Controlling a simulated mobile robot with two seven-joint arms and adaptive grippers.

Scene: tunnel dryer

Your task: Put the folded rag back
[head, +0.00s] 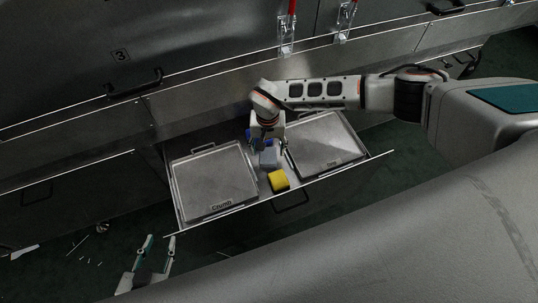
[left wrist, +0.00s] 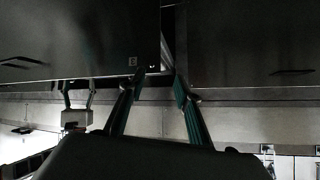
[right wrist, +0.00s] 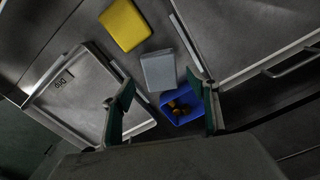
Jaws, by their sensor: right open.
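A folded grey-blue cloth-like block (head: 269,158), which looks like the folded rag, lies in the open drawer between two flat metal pans. It shows in the right wrist view (right wrist: 159,70), ahead of my right fingertips. A yellow block (head: 278,180) lies in front of it, also in the right wrist view (right wrist: 125,24). My right gripper (head: 267,140) is open and points down into the drawer just behind the grey block. My left gripper (head: 160,240) is open and empty, left of the drawer front.
A small blue bin (right wrist: 183,106) with brownish pieces sits beside the grey block. The left pan (head: 213,180) and right pan (head: 326,143) flank the gap closely. The drawer's front rim (head: 330,172) is raised. Small loose bits (head: 84,250) lie on the floor at left.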

